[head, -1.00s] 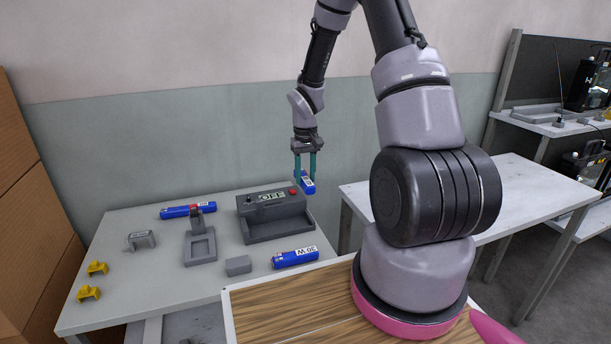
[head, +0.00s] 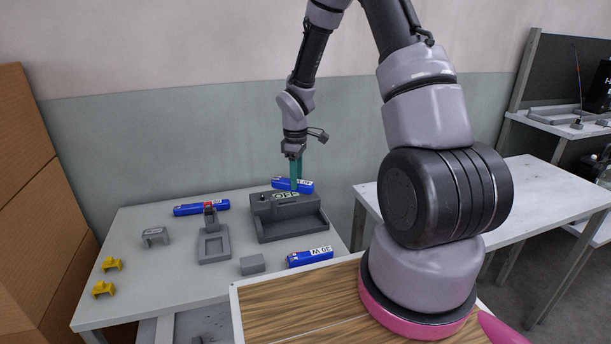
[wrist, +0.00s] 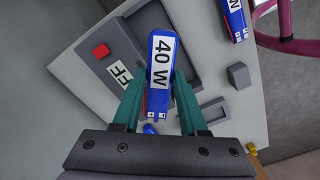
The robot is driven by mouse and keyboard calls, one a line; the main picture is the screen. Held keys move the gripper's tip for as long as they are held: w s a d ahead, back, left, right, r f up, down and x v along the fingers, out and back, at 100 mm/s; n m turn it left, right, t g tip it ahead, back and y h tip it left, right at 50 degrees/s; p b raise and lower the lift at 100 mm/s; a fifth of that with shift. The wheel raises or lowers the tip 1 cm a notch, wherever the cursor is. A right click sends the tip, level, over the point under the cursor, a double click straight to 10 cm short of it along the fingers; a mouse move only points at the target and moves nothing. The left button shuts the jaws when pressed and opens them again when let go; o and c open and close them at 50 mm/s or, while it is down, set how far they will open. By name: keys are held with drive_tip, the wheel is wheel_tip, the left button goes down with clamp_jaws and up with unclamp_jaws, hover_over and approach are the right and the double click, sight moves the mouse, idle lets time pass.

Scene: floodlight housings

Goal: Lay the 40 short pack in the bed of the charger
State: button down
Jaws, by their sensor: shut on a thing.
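My gripper (head: 296,180) is shut on a blue pack (head: 280,183) with a white label, held crosswise above the back of the charger. In the wrist view the label reads 40 W, and the pack (wrist: 159,75) sits between the teal fingers (wrist: 159,88). The charger (head: 263,210) is a grey box with a display reading OFF and a red button, which shows in the wrist view (wrist: 101,50). Its low-walled bed (head: 294,232) lies in front of the box and looks empty. In the wrist view the held pack covers part of the charger (wrist: 85,75).
A blue 30 W pack (head: 310,257) lies in front of the charger, beside a grey block (head: 252,264). A grey stand (head: 214,246) is left of it. Another blue pack (head: 190,210) lies behind that. A grey bracket (head: 155,237) and yellow clips (head: 104,290) are at left.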

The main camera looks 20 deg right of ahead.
drive_tip(key=a+n, duration=0.1)
drive_tip(key=n, duration=0.1)
drive_tip(key=a+n, duration=0.1)
drive_tip(key=n, duration=0.1)
drive_tip(key=a+n, duration=0.1)
drive_tip(key=n, duration=0.2)
drive_tip(key=shift+s+a+f, duration=0.15)
drive_tip(key=shift+s+a, duration=0.2)
drive_tip(key=shift+s, duration=0.05)
drive_tip(key=shift+f, duration=4.95)
drive_tip(key=shift+f, duration=1.55)
drive_tip(key=shift+c, duration=1.8)
unclamp_jaws()
drive_tip(key=shift+r, duration=0.15)
